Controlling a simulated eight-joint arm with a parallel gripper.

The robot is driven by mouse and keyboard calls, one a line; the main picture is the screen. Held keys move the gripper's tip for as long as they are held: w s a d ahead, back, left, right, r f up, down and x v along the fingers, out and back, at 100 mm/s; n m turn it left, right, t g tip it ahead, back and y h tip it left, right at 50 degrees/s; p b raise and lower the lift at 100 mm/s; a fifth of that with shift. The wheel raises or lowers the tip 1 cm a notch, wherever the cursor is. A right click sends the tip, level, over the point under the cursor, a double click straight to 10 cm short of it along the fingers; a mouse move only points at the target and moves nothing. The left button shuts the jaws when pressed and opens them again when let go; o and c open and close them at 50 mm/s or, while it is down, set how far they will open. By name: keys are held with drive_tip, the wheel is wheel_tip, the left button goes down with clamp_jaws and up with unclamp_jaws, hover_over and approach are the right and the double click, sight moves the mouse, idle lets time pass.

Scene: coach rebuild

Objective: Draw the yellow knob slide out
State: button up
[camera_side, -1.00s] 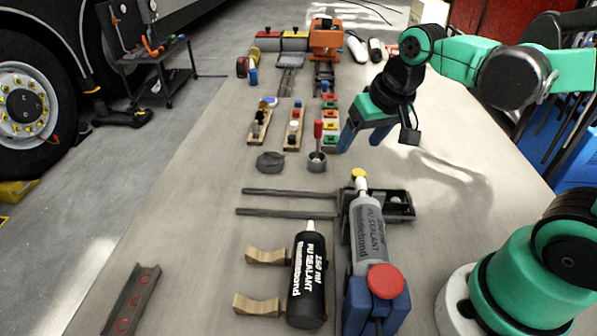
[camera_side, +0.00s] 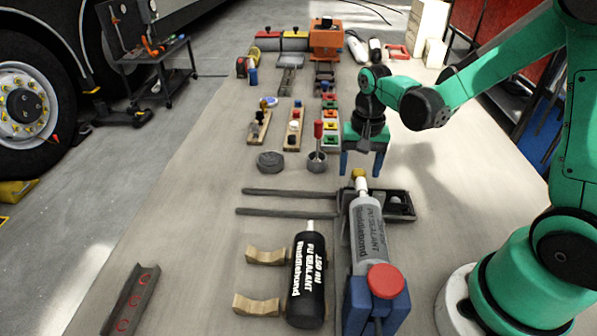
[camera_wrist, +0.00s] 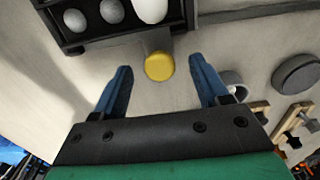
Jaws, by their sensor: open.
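The yellow knob (camera_side: 358,173) shows in the side view just past the white nozzle tip of a grey sealant tube, at the edge of a dark tray (camera_side: 400,205). In the wrist view the round yellow knob (camera_wrist: 159,66) lies near the middle, beside the dark tray's edge (camera_wrist: 75,45). My gripper (camera_side: 361,171) points down, close to the knob. Its two blue fingers are apart and empty, and in the wrist view my gripper (camera_wrist: 160,65) has one finger on each side of the knob with gaps. I cannot tell the height gap. The slide itself is mostly hidden.
The grey sealant tube (camera_side: 370,240) lies in a blue holder, beside a black sealant tube (camera_side: 307,280). Two dark rods (camera_side: 285,211) lie left. A grey cup (camera_side: 317,162) with a red-handled tool and a dark round lump (camera_side: 270,161) stand close left of my gripper.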

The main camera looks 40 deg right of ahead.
drive_tip(key=shift+f, duration=0.3)
clamp_jaws()
idle(1.3)
